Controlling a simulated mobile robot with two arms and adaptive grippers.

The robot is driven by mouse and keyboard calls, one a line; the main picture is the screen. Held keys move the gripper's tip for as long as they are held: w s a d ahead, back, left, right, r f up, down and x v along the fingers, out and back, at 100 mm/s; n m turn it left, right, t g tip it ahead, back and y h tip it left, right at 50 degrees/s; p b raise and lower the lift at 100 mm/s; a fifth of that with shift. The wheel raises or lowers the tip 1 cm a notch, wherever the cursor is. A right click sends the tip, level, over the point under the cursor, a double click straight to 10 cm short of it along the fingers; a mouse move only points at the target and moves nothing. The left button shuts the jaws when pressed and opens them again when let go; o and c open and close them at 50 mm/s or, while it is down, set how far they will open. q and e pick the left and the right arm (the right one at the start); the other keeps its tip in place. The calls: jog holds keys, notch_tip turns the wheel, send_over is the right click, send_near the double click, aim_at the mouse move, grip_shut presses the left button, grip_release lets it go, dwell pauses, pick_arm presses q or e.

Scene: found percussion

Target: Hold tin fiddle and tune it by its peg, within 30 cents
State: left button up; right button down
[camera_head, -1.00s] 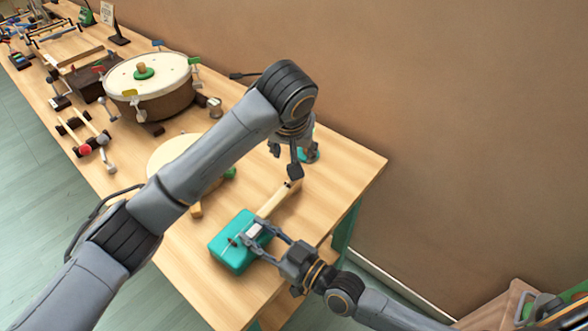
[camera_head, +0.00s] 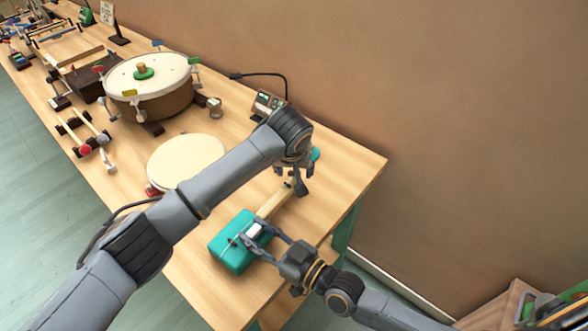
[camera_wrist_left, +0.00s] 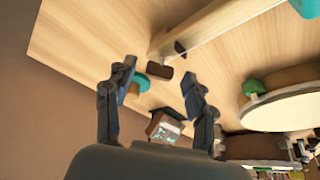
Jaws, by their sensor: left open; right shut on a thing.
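The tin fiddle has a teal tin body (camera_head: 229,252) and a pale wooden neck (camera_head: 275,202), lying on the table. My right gripper (camera_head: 256,238) is shut on the body at its neck-side end, beside a small white block. My left gripper (camera_head: 295,188) is open at the far end of the neck. In the left wrist view the neck (camera_wrist_left: 195,28) carries a dark brown peg (camera_wrist_left: 159,70). The peg lies just beyond and between the open left fingers (camera_wrist_left: 154,82), apparently untouched. In the head view the left gripper partly hides the peg end.
A small display device (camera_head: 268,103) stands behind my left arm, near the wall; it also shows in the left wrist view (camera_wrist_left: 165,128). A round cream drum (camera_head: 188,160) and a large lidded drum (camera_head: 150,85) stand to the left.

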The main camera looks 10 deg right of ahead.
pick_arm(q)
jog(key=shift+f, duration=0.1)
grip_shut()
jog(key=shift+w+a+m+g+h, duration=0.1)
jog(key=shift+m+g+h, duration=0.25)
jog(key=shift+m, duration=0.9)
jog(key=shift+w+a+m+g+h, duration=0.15)
jog(key=shift+m+h, duration=0.3)
jog(key=shift+m, duration=0.8)
grip_release()
jog(key=shift+s, duration=0.1)
